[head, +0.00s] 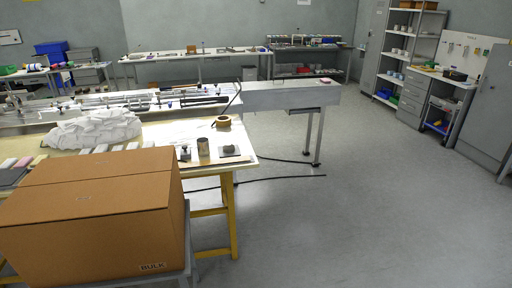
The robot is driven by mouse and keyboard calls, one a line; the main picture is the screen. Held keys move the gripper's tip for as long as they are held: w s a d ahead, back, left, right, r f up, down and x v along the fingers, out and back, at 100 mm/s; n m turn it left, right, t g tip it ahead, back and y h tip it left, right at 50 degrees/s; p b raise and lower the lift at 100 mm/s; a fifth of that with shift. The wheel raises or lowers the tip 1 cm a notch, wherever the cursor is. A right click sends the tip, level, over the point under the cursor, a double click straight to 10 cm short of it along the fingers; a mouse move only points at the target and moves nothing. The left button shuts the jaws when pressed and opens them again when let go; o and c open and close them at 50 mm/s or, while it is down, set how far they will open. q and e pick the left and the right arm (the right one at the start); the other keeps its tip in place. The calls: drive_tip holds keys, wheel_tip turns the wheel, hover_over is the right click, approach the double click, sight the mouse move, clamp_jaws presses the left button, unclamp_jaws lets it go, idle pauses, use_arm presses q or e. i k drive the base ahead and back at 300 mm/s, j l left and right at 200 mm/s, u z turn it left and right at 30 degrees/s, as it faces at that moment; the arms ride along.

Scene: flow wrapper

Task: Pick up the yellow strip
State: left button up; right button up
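A small pale yellow piece (38,160), which looks like the yellow strip, lies at the left of the work table (240,162), just behind the cardboard box; it is too small to see well. Beside it to the left is a pinkish piece (22,162). Several whitish strips (101,149) lie in a row to its right. Neither of my grippers shows in the head view.
A big closed cardboard box (95,220) marked BULK stands in front of the table. A heap of white bags (95,128), a grey cylinder (203,146) and a tape roll (222,122) are on the table. A long machine (285,95) runs behind. The floor at right is clear.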

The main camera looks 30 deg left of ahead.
sight(219, 161)
drive_tip(key=i+u, duration=0.15)
drive_tip(key=i, duration=0.55)
drive_tip(key=i+l+u, duration=0.1)
drive_tip(key=i, duration=0.6)
drive_tip(key=i+l+u, duration=0.15)
drive_tip(key=i, duration=0.55)
